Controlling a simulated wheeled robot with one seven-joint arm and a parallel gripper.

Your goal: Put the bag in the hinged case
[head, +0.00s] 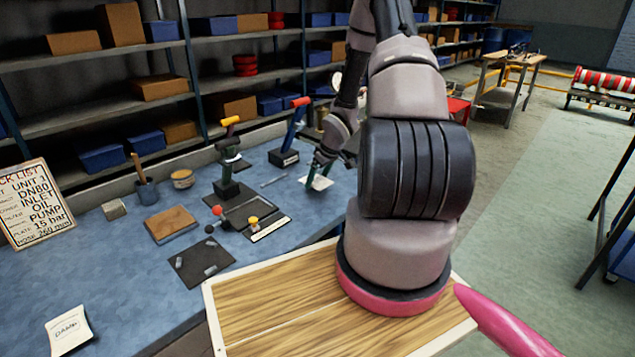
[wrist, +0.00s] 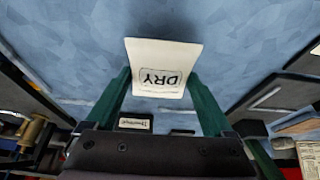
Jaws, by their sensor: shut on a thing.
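A small white bag marked "DRY" (wrist: 163,58) is between the green fingers of my gripper (wrist: 160,92) in the wrist view. My gripper is shut on it, and the bag's far end sticks out past the fingertips. In the head view the gripper (head: 312,172) is over the far part of the blue bench, with the white bag (head: 320,183) at its tips. I cannot tell whether the bag touches the bench. A second white bag, marked "DAMP" (head: 69,330), lies at the near left. I cannot clearly make out a hinged case; a flat brown block (head: 170,224) lies mid-bench.
Levers with yellow (head: 230,121) and red (head: 300,102) handles stand near the gripper. A dark plate (head: 201,261) with small metal parts lies nearer. A cup (head: 146,191) and a sign board (head: 35,203) are at the left. Bare bench lies around the DAMP bag.

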